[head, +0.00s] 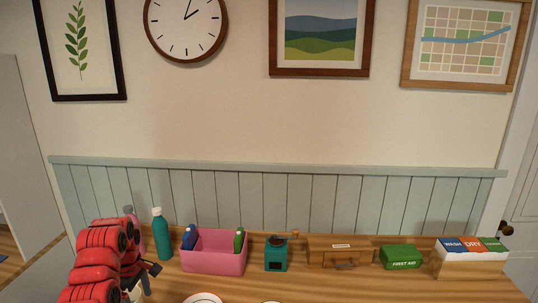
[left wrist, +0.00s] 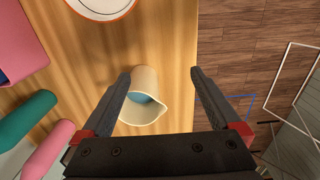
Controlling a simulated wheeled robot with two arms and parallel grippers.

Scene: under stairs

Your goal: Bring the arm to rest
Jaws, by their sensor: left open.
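My left arm, red and black, comes in at the lower left of the head view, and its gripper (head: 150,278) is over the left end of the wooden counter. In the left wrist view the gripper (left wrist: 160,73) is open, its two dark fingers spread. A cream jug with a spout and something blue inside (left wrist: 147,84) shows between the fingers, closer to the left one. The fingers do not appear shut on it. My right arm is not in view.
On the counter (head: 220,284) stand a teal bottle (head: 161,236), pink bin (head: 214,253), teal grinder-like box (head: 276,255), wooden box (head: 355,250), green first aid box (head: 400,257) and sorting box (head: 470,261). A plate (left wrist: 103,6) lies near. Wood floor (left wrist: 240,50) lies beyond the edge.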

